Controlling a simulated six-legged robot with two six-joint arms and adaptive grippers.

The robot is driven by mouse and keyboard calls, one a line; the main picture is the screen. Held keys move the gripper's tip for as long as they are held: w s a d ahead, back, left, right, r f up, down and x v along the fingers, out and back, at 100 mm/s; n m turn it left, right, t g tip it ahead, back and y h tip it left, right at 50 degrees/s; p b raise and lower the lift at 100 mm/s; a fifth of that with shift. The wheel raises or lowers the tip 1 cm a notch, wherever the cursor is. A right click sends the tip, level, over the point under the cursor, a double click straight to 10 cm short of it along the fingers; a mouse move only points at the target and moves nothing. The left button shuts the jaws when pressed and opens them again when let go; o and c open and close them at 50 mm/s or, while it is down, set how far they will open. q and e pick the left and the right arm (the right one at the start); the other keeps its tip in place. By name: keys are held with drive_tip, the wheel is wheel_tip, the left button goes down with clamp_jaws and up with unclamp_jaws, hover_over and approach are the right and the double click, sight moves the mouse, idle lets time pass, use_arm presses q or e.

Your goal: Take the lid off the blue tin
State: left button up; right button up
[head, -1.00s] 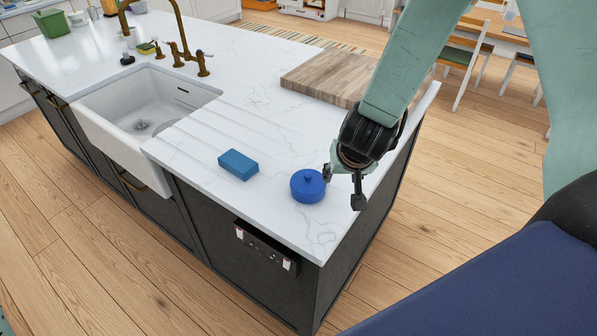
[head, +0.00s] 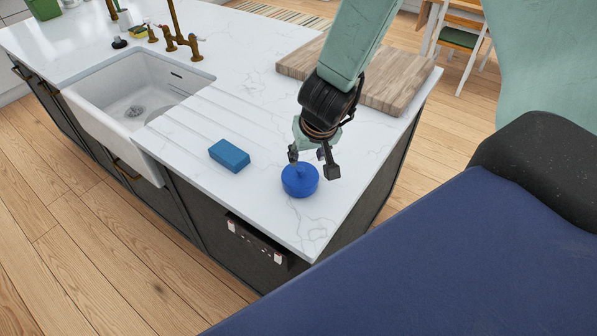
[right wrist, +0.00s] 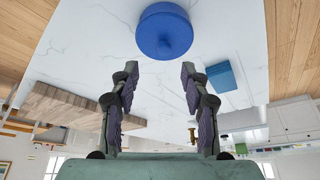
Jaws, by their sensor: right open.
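The blue tin (head: 299,186) stands upright on the white marble counter near its front right corner. Its lid (head: 300,173), with a small knob on top, is on it. In the right wrist view the round blue lid (right wrist: 164,32) lies ahead of the fingertips, near the top edge. My right gripper (head: 313,165) is open and empty, just behind and above the tin. Its two fingers (right wrist: 158,72) are spread apart in the right wrist view, with nothing between them. I cannot tell from the head view whether a finger touches the lid. My left gripper is not in view.
A blue sponge-like block (head: 229,155) lies left of the tin. A wooden board (head: 375,80) lies behind my right gripper. A white sink (head: 130,100) with a brass tap (head: 180,38) is to the left. Counter edges are close in front and right of the tin.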

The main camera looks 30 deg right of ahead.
sight(300, 168)
drive_tip(key=shift+f+b, duration=0.4)
drive_tip(key=shift+f, duration=0.25)
drive_tip(key=x, duration=0.2)
drive_tip(key=b+x, duration=0.1)
drive_tip(key=w+b+x, duration=0.1)
drive_tip(key=x, duration=0.1)
drive_tip(key=shift+a+f, duration=0.2)
drive_tip(key=shift+a, duration=0.1)
drive_tip(key=shift+w+d+f+b, duration=0.2)
drive_tip(key=shift+f+b, duration=0.15)
drive_tip(key=shift+f, duration=0.1)
drive_tip(key=shift+s+a+r, duration=0.2)
drive_tip(key=shift+r, duration=0.05)
drive_tip(key=shift+c, duration=0.3)
drive_tip(key=shift+w+d+f, duration=0.1)
drive_tip(key=shift+w+f, duration=0.05)
drive_tip(key=shift+w, duration=0.05)
drive_tip(key=c, duration=0.5)
drive_tip(key=shift+s, duration=0.15)
drive_tip(key=c, duration=0.4)
drive_tip(key=shift+r, duration=0.2)
